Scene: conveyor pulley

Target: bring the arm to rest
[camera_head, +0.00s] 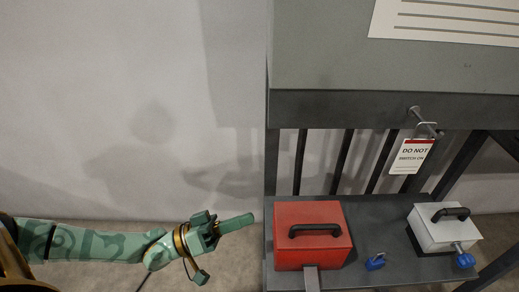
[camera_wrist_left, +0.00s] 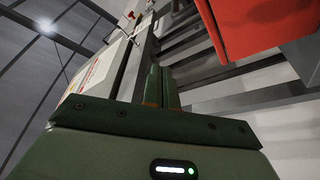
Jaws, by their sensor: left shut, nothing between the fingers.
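My left arm comes in from the left in the head view, green with darker markings. Its gripper (camera_head: 238,223) is shut and empty, pointing right, just short of the red box on the shelf. The left wrist view also shows the shut fingers (camera_wrist_left: 161,88) side by side, with nothing between them. My right gripper is not in view.
A red box (camera_head: 312,257) with a black handle, a blue padlock (camera_head: 375,262) and a white box (camera_head: 434,236) with a blue knob stand on the dark shelf (camera_head: 385,210). A "DO NOT SWITCH ON" tag (camera_head: 411,158) hangs above. Free room lies left, before the wall.

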